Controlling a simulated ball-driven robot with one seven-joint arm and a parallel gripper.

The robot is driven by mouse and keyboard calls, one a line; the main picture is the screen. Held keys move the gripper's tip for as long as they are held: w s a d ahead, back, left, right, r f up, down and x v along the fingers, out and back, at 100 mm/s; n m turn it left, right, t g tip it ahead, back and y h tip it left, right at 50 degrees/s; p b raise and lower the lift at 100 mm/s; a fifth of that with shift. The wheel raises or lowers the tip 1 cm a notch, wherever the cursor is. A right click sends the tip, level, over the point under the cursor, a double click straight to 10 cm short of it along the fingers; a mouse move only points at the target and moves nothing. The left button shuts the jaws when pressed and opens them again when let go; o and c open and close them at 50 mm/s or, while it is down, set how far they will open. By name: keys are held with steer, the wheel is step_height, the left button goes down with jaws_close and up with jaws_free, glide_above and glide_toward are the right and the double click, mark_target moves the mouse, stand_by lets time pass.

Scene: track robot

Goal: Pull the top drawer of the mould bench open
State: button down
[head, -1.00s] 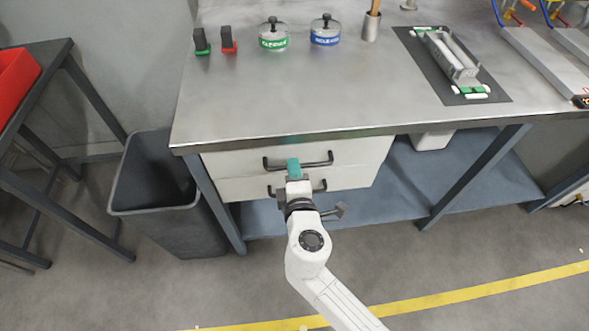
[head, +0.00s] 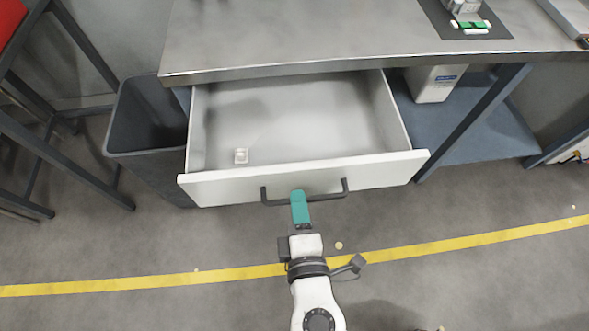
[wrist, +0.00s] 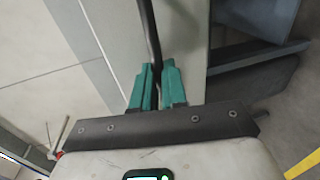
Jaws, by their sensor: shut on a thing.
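The top drawer (head: 230,188) of the mould bench (head: 300,45) stands well out from under the bench top. The dark bar handle (head: 330,195) is on the drawer front. My gripper (head: 299,200), with teal fingers, is shut on the handle near its middle. In the wrist view the teal fingers (wrist: 155,85) close on either side of the dark handle bar (wrist: 150,35). The lower drawer is hidden beneath the open one.
A dark grey bin (head: 148,125) stands close to the drawer's left side. A white container (head: 436,84) sits on the blue lower shelf (head: 480,135) at right. Open floor with a yellow line (head: 440,246) lies in front of the drawer.

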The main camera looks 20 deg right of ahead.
steer(key=f+v, duration=0.2)
steer(key=v, duration=0.7)
steer(key=shift+s+b, duration=0.3)
steer(key=shift+s, duration=0.05)
steer(key=shift+a, duration=0.1)
steer(key=c, duration=1.2)
jaws_free()
steer(key=shift+o, duration=0.2)
steer(key=v, duration=1.1)
steer(key=shift+w, duration=0.1)
